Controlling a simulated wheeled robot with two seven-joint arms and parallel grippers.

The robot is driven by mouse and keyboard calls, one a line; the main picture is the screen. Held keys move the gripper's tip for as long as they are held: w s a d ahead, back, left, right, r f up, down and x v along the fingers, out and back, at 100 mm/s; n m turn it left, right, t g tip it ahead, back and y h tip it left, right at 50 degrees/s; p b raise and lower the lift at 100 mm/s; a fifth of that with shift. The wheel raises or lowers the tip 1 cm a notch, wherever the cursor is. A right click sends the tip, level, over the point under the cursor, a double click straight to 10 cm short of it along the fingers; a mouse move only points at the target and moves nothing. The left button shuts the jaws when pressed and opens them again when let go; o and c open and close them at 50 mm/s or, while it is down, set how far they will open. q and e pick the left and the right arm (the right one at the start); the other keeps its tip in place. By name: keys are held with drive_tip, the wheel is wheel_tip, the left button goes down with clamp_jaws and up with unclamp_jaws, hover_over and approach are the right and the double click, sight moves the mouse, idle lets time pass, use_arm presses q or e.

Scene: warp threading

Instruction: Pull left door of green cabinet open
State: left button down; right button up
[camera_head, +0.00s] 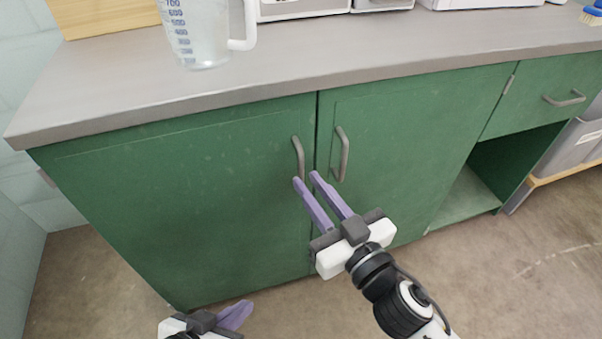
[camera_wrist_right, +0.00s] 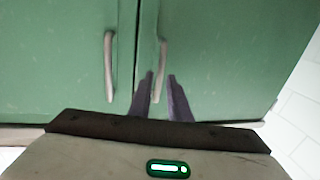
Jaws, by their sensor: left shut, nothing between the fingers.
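The green cabinet's left door (camera_head: 190,190) is closed, flush with the right door (camera_head: 410,140). The left door's grey bar handle (camera_head: 298,155) stands upright near the seam; it also shows in the right wrist view (camera_wrist_right: 161,60), which looks turned upside down. My right gripper (camera_head: 306,180) is open, its purple fingers pointing at the handle's lower end. In the right wrist view the fingertips (camera_wrist_right: 160,78) lie on either side of the handle; I cannot tell whether they touch it. My left gripper (camera_head: 236,314) is shut and empty, low at the bottom edge, apart from the door.
The right door's handle (camera_head: 342,154) is close beside the right finger. A grey countertop (camera_head: 300,75) overhangs the doors and holds a measuring jug (camera_head: 198,35). An open bay (camera_head: 490,165) and a drawer lie to the right. The floor (camera_head: 520,260) in front is clear.

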sight(302, 176)
drive_tip(key=shift+x, duration=2.15)
clamp_jaws()
